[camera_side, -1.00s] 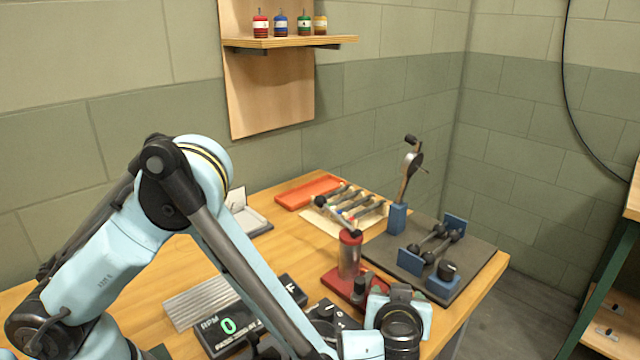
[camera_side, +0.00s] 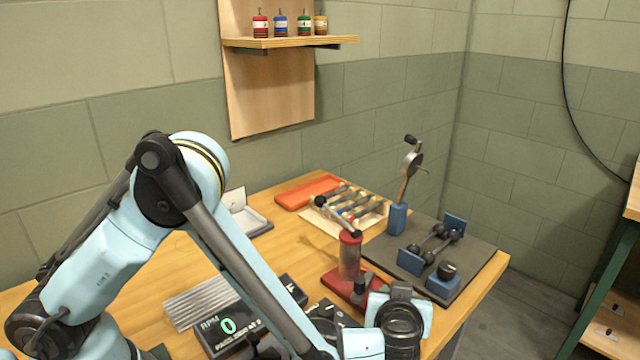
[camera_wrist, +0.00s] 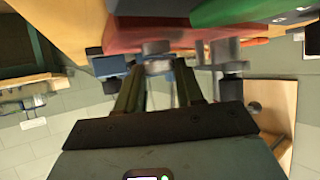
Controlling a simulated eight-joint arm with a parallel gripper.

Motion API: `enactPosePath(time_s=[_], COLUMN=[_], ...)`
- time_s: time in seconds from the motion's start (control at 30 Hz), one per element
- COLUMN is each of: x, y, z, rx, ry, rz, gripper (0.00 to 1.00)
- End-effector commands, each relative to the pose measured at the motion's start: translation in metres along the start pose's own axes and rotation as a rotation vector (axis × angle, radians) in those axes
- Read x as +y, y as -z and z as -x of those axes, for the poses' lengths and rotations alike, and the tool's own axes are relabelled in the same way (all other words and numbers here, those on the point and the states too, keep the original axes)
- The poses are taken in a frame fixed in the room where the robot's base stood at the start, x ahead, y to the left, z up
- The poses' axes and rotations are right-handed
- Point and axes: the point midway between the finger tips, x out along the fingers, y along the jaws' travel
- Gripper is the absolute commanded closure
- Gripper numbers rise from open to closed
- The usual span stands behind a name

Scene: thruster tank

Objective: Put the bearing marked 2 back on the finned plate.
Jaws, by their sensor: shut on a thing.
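The finned plate (camera_side: 200,303) is a light grey ribbed block on the bench, left of my forearm in the side view. My gripper (camera_wrist: 160,75) shows in the wrist view, its two dark fingers closed on a small round grey metal piece (camera_wrist: 157,48). No number can be read on it, so I cannot tell which bearing it is. In the side view my wrist is at the bottom edge, well right of the finned plate, and my fingertips are hidden. No marked bearing can be made out on the plate.
A red-based stand (camera_side: 347,282) is close behind my wrist. A dark mat (camera_side: 482,262) with blue fixtures lies at right. An orange tray (camera_side: 306,192) and a rack of tools are at the back.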

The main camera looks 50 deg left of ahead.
Motion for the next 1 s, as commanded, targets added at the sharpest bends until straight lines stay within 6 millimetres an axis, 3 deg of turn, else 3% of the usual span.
enactPosePath(time_s=[0.3,0.7,0.9,1.0], x=[-0.001,0.009,0.011,0.009], y=[0.033,0.035,0.037,0.041], z=[0.018,0.118,0.144,0.148], rx=[0.0,0.0,0.0,-0.001], ry=[0.0,-0.004,-0.002,0.0], rz=[0.0,-0.003,-0.001,0.0], gripper=[0.99,0.99,0.99,0.99])
